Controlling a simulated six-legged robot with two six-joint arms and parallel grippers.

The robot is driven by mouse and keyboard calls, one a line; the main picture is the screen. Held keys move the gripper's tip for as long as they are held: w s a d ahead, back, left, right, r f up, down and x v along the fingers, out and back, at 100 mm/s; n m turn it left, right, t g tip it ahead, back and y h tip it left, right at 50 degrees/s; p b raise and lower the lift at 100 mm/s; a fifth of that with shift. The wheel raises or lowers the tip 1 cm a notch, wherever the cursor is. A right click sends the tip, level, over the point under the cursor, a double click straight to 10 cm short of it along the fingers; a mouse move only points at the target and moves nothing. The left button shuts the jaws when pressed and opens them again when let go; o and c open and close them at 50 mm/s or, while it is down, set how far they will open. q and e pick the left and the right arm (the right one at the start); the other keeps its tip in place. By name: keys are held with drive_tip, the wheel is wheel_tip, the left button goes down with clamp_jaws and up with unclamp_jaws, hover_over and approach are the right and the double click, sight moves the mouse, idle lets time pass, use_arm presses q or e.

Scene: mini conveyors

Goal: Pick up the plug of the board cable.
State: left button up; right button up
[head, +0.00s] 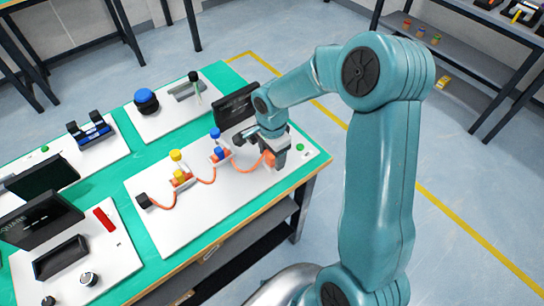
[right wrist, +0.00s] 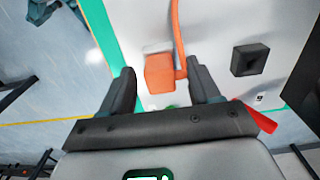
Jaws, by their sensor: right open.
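The orange plug (right wrist: 160,73) is a small block at the end of the orange board cable (right wrist: 177,38), lying on the white board (right wrist: 215,25). In the right wrist view it lies between and just ahead of my right gripper's two dark fingers, which stand apart. In the head view my right gripper (head: 271,150) is over the board's right end, and a part of the orange plug (head: 268,158) shows beside it. The cable (head: 205,181) runs left past coloured posts to a black block (head: 142,200). My left gripper is in neither view.
A black block with a square recess (right wrist: 249,60) stands to the right of the plug. A black screen (head: 236,106) stands behind the board. Other white boards with parts share the green table (head: 98,177). The board's front right area is clear.

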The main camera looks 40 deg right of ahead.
drive_tip(key=c, duration=1)
drive_tip(key=shift+c, duration=0.2)
